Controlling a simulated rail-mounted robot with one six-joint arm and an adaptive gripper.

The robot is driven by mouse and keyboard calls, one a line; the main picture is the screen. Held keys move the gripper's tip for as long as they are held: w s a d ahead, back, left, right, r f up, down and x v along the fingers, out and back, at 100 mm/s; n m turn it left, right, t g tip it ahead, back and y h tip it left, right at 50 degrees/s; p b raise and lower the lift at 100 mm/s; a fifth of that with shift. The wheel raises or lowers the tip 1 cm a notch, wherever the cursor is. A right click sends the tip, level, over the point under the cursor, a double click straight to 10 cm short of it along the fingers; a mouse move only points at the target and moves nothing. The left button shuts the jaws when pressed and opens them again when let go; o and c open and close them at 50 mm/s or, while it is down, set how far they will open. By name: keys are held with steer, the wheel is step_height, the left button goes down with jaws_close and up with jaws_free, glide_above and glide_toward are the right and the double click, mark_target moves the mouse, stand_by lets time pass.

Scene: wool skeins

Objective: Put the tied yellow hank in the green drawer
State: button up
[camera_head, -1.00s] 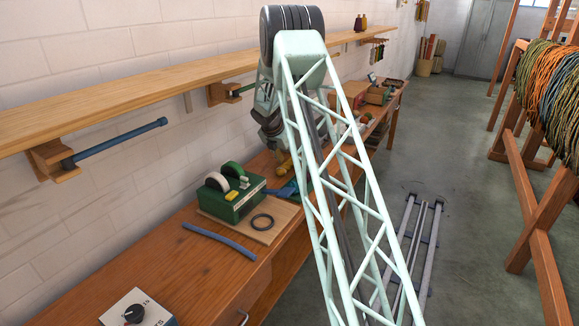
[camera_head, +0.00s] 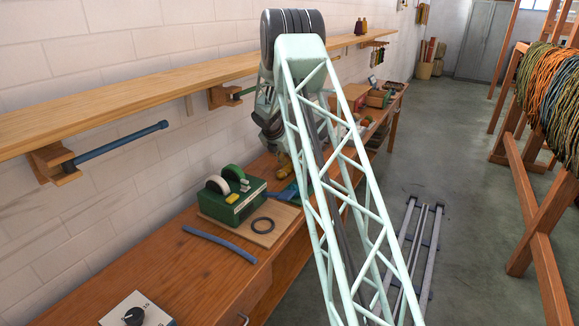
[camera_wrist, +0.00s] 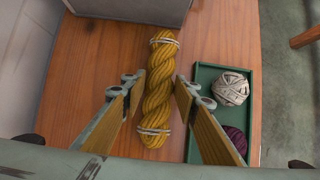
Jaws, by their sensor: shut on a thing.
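The yellow hank (camera_wrist: 158,85) is a twisted skein with a white tie near each end. In the wrist view it lies lengthwise between the two fingers of my gripper (camera_wrist: 156,82), which is shut on its middle. I cannot tell whether it touches the wooden bench or hangs just above it. A green open-topped box, seemingly the green drawer (camera_wrist: 207,73), stands close to the right of the hank. It holds a whitish ball (camera_wrist: 232,87) and a dark purple ball (camera_wrist: 236,141).
A green tape dispenser (camera_head: 232,208) and a dark ring (camera_head: 263,225) are on a board on the bench. A blue strip (camera_head: 219,244) lies in front. A wooden shelf (camera_head: 130,88) runs along the wall. Boxes (camera_head: 378,98) stand at the bench's far end.

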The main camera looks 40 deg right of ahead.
steer(key=shift+s+r, duration=0.15)
steer(key=shift+s+d+r+p, duration=0.15)
steer(key=shift+s+r+p, duration=0.1)
steer(key=shift+r+p, duration=0.15)
step_height(320, 180, up, 6)
steer(key=shift+f+p, duration=0.1)
steer(key=shift+p, duration=1)
steer(key=s+d+p, duration=0.1)
steer(key=s+d, duration=0.2)
steer(key=s, duration=0.6)
steer(key=s+d, duration=0.3)
steer(key=s, duration=0.6)
steer(key=shift+d+p, duration=0.3)
steer(key=shift+p, duration=0.1)
